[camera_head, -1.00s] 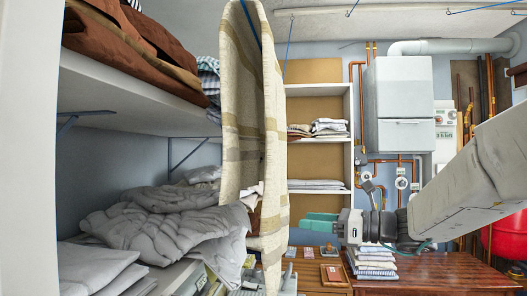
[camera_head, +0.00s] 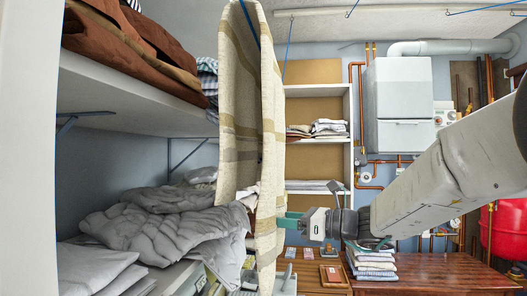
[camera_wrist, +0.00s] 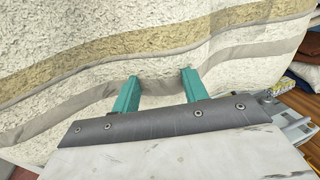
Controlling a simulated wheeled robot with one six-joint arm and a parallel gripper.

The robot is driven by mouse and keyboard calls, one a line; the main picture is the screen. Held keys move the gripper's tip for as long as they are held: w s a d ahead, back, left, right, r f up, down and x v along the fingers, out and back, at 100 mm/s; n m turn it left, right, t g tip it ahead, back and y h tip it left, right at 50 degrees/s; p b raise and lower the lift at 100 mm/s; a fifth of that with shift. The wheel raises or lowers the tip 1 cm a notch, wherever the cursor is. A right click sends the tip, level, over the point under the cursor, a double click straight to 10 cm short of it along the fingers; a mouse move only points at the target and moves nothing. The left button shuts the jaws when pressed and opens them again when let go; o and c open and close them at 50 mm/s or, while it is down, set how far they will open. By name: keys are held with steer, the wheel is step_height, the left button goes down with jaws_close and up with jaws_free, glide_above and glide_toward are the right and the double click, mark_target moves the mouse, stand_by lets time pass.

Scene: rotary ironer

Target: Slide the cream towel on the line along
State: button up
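The cream towel (camera_head: 246,110) hangs over the blue line, with tan and brown bands. It is seen nearly edge-on in the head view, and its broad face (camera_wrist: 150,35) fills the upper wrist view. My gripper (camera_head: 286,219) is at the towel's right side, near its lower part. In the wrist view its two teal fingers (camera_wrist: 158,83) stand apart and point at the towel's face, beside a grey-brown stripe. The tips are at or very close to the cloth; I cannot tell whether they touch. No cloth is visibly pinched between them.
A shelf with grey bedding (camera_head: 160,225) lies left of the towel, under an upper shelf (camera_head: 140,90) with brown cloths. A wooden table (camera_head: 440,272) with folded cloths (camera_head: 372,262) stands at right, below a white boiler (camera_head: 400,105). A shelf unit (camera_head: 318,160) stands behind.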

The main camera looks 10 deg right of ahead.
mark_target(254, 245)
jaws_close()
steer(key=shift+s+a, duration=0.4)
steer(key=shift+s, duration=0.5)
steer(key=shift+s+a, duration=0.35)
steer(key=shift+s, duration=0.6)
steer(key=shift+s+a, duration=0.4)
steer(key=shift+s, duration=0.5)
steer(key=shift+s, duration=0.15)
steer(key=shift+s+a, duration=0.4)
steer(key=shift+s, duration=0.45)
steer(key=shift+s+a, duration=0.35)
steer(key=shift+s, duration=0.55)
steer(key=shift+s+a, duration=0.4)
steer(key=shift+s, duration=0.45)
steer(key=shift+s, duration=0.15)
steer(key=shift+s+a+f, duration=0.1)
steer(key=shift+s+a, duration=0.3)
steer(key=shift+s, duration=0.5)
steer(key=shift+s+a+r, duration=0.1)
steer(key=shift+s+a, duration=0.25)
steer(key=shift+s, duration=0.5)
steer(key=shift+s+a+f, duration=0.1)
steer(key=shift+s+a, duration=0.3)
steer(key=shift+s, duration=0.5)
